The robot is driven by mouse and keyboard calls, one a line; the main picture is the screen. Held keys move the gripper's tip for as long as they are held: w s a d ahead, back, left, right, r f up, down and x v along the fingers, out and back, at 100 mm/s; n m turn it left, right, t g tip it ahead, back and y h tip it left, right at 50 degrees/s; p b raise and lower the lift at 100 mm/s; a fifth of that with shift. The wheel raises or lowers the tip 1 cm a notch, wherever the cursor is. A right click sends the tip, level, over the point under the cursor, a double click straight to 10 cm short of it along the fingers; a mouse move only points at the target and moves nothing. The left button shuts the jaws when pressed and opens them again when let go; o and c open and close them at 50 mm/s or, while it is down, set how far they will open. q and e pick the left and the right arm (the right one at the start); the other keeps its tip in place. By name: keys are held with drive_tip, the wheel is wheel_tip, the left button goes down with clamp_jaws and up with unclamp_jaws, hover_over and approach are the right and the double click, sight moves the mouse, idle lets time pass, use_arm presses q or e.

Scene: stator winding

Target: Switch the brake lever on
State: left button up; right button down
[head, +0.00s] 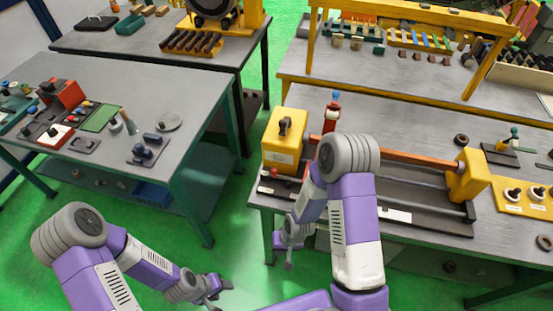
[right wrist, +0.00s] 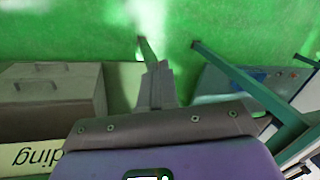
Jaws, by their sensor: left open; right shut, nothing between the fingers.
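The winding machine with yellow end blocks stands on the right bench in the head view. An upright red post (head: 331,113) with a pale collar and blue tip stands just right of that block. I cannot tell for sure which of these is the brake lever. My right gripper (head: 288,264) hangs low in front of the bench's left front corner, apart from both. It is shut and empty, pointing at the green floor in the right wrist view (right wrist: 150,62). My left gripper (head: 216,290) is open and empty over the floor.
The right bench's grey top (head: 410,232) has its front edge close to my right arm. A yellow plate with round parts (head: 525,197) lies at the right. The left table (head: 190,105) holds tools and small parts. Green floor lies free between the tables.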

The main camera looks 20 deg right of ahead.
drive_tip(key=w+d+r+h+p, duration=0.1)
drive_tip(key=w+r, duration=0.3)
drive_tip(key=r, duration=0.1)
drive_tip(key=w+r+t+p, duration=0.1)
drive_tip(key=w+r, duration=0.3)
drive_tip(key=r, duration=0.1)
drive_tip(key=w+d+r+h+p, duration=0.1)
drive_tip(key=w+r, duration=0.4)
drive_tip(key=shift+d+r+t+h, duration=0.1)
drive_tip(key=shift+d+t+h, duration=0.2)
drive_tip(key=shift+t, duration=0.1)
drive_tip(key=w+r+m+h, duration=0.1)
drive_tip(key=w+r, duration=0.2)
drive_tip(key=r, duration=0.4)
drive_tip(key=w+d+r+m+t, duration=0.1)
drive_tip(key=w+r, duration=0.2)
drive_tip(key=r, duration=0.3)
drive_tip(key=shift+r+h+p, duration=0.35)
drive_tip(key=shift+h+p, duration=0.05)
drive_tip(key=shift+p, duration=0.05)
drive_tip(key=shift+w+f, duration=0.1)
hover_over(282, 178)
drive_tip(key=w+a, duration=0.2)
drive_tip(key=w, duration=0.1)
wheel_tip(282, 178, down, 9)
drive_tip(key=shift+d+f, duration=0.15)
